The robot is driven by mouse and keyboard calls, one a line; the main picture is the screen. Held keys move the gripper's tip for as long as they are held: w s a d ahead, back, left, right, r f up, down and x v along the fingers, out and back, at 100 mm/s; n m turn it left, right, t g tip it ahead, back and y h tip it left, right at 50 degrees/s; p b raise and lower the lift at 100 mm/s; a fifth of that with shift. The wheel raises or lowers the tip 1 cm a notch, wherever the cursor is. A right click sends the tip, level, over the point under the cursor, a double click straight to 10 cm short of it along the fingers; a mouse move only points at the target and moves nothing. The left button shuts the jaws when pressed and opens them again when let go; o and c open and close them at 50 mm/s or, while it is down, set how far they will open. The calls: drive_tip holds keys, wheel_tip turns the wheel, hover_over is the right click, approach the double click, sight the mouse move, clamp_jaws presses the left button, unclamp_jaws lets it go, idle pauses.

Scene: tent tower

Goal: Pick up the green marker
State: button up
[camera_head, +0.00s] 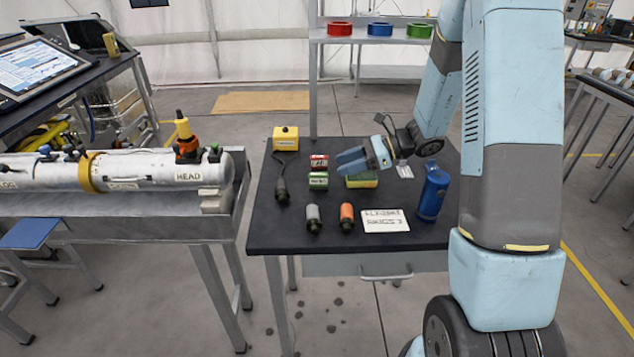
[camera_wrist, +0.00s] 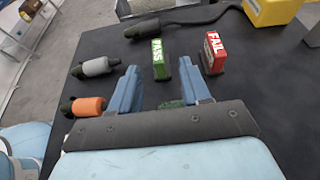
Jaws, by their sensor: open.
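The green marker is a small block labelled PASS (camera_head: 318,181), standing on the dark table left of my gripper in the head view. In the wrist view the green PASS block (camera_wrist: 160,60) stands just beyond the fingertips, roughly in line with the gap between them. My gripper (camera_head: 342,163) points left above the table. Its two blue fingers (camera_wrist: 159,76) are spread apart in the wrist view, with nothing held between them. A red FAIL block (camera_head: 319,161) stands right behind the green one in the head view, and to its right in the wrist view (camera_wrist: 214,53).
The dark table (camera_head: 275,232) also holds a yellow box (camera_head: 285,137) with a cable, grey (camera_head: 313,217) and orange (camera_head: 346,216) cylinders, a white card (camera_head: 386,221), and a blue bottle (camera_head: 432,194). A green-and-yellow block (camera_head: 362,181) lies below my gripper.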

sight(320, 174)
drive_tip(key=shift+x, duration=3)
drive_tip(key=shift+s+f, duration=0.15)
drive_tip(key=shift+s, duration=0.05)
drive_tip(key=shift+c, duration=0.3)
clamp_jaws()
